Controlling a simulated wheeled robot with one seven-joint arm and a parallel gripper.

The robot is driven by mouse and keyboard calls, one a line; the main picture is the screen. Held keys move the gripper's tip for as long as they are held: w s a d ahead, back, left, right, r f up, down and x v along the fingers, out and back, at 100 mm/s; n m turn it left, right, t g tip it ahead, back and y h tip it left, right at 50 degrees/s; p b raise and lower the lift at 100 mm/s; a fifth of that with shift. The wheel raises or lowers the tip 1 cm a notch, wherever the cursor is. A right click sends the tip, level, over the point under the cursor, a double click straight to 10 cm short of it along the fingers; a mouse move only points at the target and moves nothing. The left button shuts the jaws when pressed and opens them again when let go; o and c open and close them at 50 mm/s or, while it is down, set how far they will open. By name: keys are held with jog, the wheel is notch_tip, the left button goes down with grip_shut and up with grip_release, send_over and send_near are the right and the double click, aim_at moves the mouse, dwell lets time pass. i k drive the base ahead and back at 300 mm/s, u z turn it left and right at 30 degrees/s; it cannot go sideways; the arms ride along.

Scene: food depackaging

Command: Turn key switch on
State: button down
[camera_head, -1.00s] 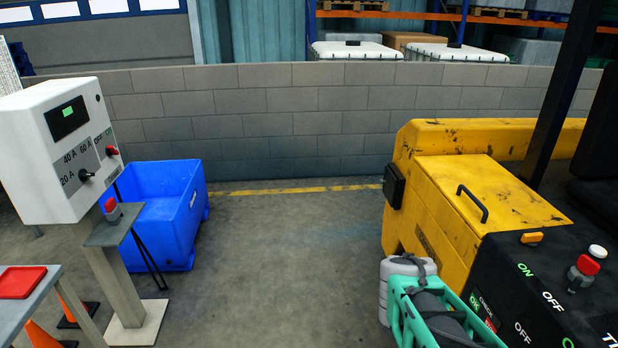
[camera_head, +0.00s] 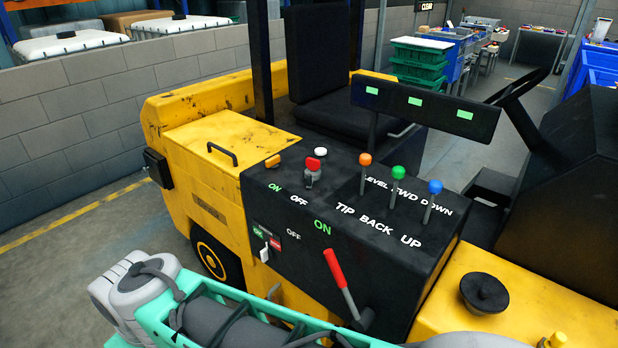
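A yellow forklift (camera_head: 185,150) with a black control console (camera_head: 330,215) stands in the middle of the view. On the console top, a red-topped switch (camera_head: 313,170) stands beside a green ON label and a white OFF label. I cannot tell its setting for certain. On the console's front side, a small light-coloured switch (camera_head: 265,248) sits by green and red marks. A red lever (camera_head: 340,278) with its own ON and OFF labels tilts up and left. My green and grey arm crosses the bottom left, in front of the console. My gripper's fingers do not show.
Orange (camera_head: 365,160), green (camera_head: 397,172) and blue (camera_head: 435,187) knobbed levers rise from the console, below a display bar (camera_head: 425,108). A black seat (camera_head: 340,70) and steering wheel (camera_head: 520,110) lie behind. A block wall (camera_head: 90,120) runs along the left; floor beside it is clear.

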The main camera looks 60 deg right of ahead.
aim_at(310, 176)
jog(key=k, duration=0.25)
jog(key=z, duration=0.9)
jog(key=i, duration=0.65)
jog(key=z, duration=0.1)
